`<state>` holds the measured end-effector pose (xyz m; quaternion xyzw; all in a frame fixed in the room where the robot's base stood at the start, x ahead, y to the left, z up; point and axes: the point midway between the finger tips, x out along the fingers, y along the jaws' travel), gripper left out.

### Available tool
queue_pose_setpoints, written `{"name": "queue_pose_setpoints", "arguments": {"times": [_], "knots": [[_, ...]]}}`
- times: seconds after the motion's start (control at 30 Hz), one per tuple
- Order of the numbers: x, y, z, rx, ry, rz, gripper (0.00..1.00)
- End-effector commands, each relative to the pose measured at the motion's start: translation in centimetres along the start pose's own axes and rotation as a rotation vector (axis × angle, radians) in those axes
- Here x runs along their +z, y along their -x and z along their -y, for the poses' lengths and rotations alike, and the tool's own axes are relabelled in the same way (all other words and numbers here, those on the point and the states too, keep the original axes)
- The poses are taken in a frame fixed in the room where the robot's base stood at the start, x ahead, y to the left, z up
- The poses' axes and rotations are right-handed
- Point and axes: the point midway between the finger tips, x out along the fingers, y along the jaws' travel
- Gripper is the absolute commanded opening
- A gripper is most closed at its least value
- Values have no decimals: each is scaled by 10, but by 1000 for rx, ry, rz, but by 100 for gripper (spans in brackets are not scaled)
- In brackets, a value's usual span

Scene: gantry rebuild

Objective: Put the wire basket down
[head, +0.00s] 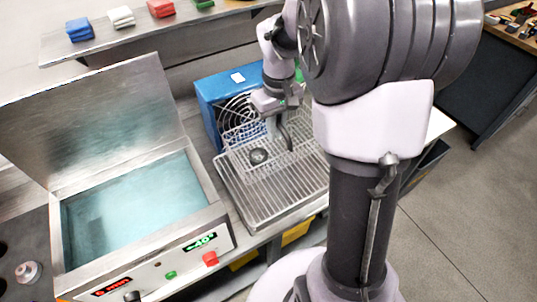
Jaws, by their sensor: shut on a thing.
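A wire basket (240,157) of thin silver mesh shows in the middle of the head view, over a metal drip rack (262,204). A dark round part (259,156) lies inside it. My gripper (280,118) is above the basket and shut on it, near its upright handle (287,134). My arm comes down from the upper right and covers part of the basket's right side. I cannot tell whether the basket's bottom touches the rack.
An open tank of bluish liquid (130,212) with a raised lid (95,118) stands left of the rack. A blue fan box (208,98) is behind the basket. A shelf (140,32) with folded cloths runs along the back. The rack's front part is bare.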

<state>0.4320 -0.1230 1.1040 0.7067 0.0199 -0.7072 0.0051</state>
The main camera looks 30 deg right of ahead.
Motion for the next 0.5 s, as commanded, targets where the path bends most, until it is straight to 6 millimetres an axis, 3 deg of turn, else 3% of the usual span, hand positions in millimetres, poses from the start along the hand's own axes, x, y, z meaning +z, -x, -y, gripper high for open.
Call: {"name": "queue_pose_setpoints", "arguments": {"times": [0.03, 0.1, 0.27, 0.4, 0.5], "knots": [[1, -18, 0, -1, 0, 4, 0], [0, -31, 0, -1, -1, 2, 0], [1, -52, -1, -1, 0, 3, 0], [1, -83, -1, -2, -2, 3, 0], [0, -90, -2, -1, -1, 1, 0]]}}
